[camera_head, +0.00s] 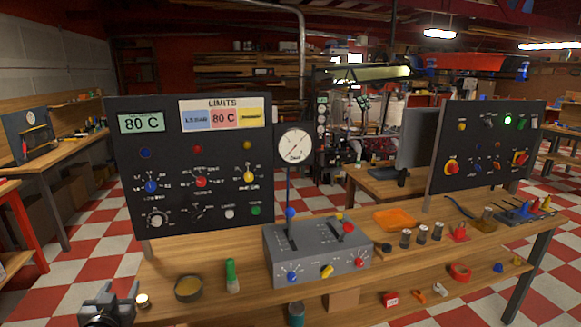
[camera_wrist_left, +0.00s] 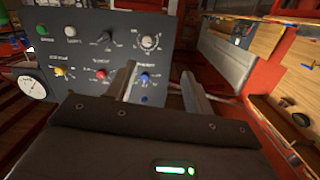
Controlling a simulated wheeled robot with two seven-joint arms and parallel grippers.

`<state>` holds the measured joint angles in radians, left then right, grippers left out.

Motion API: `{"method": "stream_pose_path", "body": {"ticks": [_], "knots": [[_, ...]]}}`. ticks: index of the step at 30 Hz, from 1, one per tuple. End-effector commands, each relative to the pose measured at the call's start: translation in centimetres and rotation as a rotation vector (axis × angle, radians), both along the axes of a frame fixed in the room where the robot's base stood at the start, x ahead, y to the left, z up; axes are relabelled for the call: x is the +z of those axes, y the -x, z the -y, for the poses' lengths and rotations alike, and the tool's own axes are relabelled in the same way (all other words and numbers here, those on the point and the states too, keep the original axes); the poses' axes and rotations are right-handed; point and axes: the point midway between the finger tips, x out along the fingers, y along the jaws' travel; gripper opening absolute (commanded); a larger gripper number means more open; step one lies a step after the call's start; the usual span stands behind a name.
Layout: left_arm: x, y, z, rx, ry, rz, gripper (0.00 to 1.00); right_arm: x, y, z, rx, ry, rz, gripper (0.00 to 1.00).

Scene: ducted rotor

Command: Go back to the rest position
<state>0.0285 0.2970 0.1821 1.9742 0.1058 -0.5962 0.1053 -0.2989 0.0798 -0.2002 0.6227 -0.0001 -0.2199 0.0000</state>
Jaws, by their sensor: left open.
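My left gripper (camera_head: 112,297) is at the lower left of the head view, by the left end of the wooden bench (camera_head: 215,268). In the left wrist view its two fingers (camera_wrist_left: 158,74) stand apart with nothing between them. The black limits panel (camera_head: 190,160) with coloured knobs stands behind the gripper; it also shows in the left wrist view (camera_wrist_left: 95,55). The grey control box (camera_head: 318,262) with a lever and knobs sits right of it, with a round dial gauge (camera_head: 294,145) above. My right gripper is not in view.
A candle-like small item (camera_head: 142,301), a round tin (camera_head: 188,289) and a green-capped bottle (camera_head: 231,275) stand near the left gripper. A second black panel (camera_head: 486,150) and an orange tray (camera_head: 395,219) are on the right. Checkered floor (camera_head: 85,270) is open at left.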

Motion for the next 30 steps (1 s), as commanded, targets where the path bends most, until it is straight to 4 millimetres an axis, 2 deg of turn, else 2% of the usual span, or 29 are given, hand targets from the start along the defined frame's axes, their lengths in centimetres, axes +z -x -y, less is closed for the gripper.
{"method": "stream_pose_path", "body": {"ticks": [8, 14, 18, 21, 25, 30], "knots": [[-5.0, 3.0, 4.0, -0.049, 0.029, -0.179, 0.52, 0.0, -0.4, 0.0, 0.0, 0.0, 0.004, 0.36], [-10.0, 7.8, 8.2, -0.1, 0.062, -0.385, 0.52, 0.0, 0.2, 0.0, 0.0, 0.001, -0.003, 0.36], [-14.0, 13.4, 12.3, -0.154, 0.091, -0.589, 0.52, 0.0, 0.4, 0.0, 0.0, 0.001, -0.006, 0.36], [-16.0, 17.7, 14.9, -0.191, 0.11, -0.729, 0.52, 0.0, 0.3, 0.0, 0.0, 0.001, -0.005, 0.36], [-17.6, 22.4, 17.5, -0.231, 0.129, -0.871, 0.52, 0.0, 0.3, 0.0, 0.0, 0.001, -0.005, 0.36], [-18.5, 27.6, 19.9, -0.273, 0.147, -1.02, 0.52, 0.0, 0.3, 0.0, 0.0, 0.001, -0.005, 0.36]]}}
